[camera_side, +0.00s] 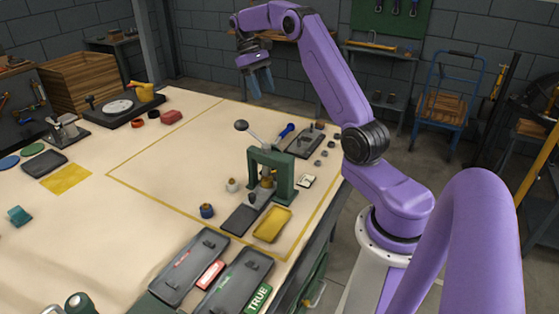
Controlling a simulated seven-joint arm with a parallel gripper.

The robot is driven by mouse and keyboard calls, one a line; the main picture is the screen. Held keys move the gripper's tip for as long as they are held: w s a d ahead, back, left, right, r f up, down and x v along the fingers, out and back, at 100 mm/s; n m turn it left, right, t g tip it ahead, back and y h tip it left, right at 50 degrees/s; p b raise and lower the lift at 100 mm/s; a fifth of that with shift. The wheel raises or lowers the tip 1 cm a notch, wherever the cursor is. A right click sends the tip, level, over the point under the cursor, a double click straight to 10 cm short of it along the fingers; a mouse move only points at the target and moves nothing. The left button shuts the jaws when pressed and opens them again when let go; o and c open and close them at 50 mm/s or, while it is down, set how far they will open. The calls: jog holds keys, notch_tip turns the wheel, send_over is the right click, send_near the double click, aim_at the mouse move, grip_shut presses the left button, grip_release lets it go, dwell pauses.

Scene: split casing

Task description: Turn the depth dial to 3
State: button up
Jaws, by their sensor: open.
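A green press (284,172) with a ball-ended lever stands on the right part of the table, a brass-coloured piece in its frame. No marked depth dial can be made out; any dial on the press is too small to read. A black plate with a pale round disc (118,106) and a yellow piece sits at the table's back left; I cannot tell whether it is the dial. My purple gripper (261,89) is open and empty, pointing down, high above the table's back part. It is far from the press and touches nothing.
A yellow tray (272,224), a dark pad (241,219) and a blue-ringed cup (207,210) lie before the press. Dark casing halves (188,265) lie at the front edge. A blue-handled tool (286,130) is behind the press.

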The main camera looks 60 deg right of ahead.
jog(key=w+x, duration=0.1)
jog(key=x, duration=0.7)
jog(key=w+f+x, duration=0.1)
jog(key=x, duration=0.7)
jog(key=w+x, duration=0.1)
jog(key=x, duration=0.8)
jog(key=shift+w+d+f, duration=0.1)
jog(key=shift+d+f, duration=0.15)
jog(key=shift+d, duration=0.1)
grip_shut()
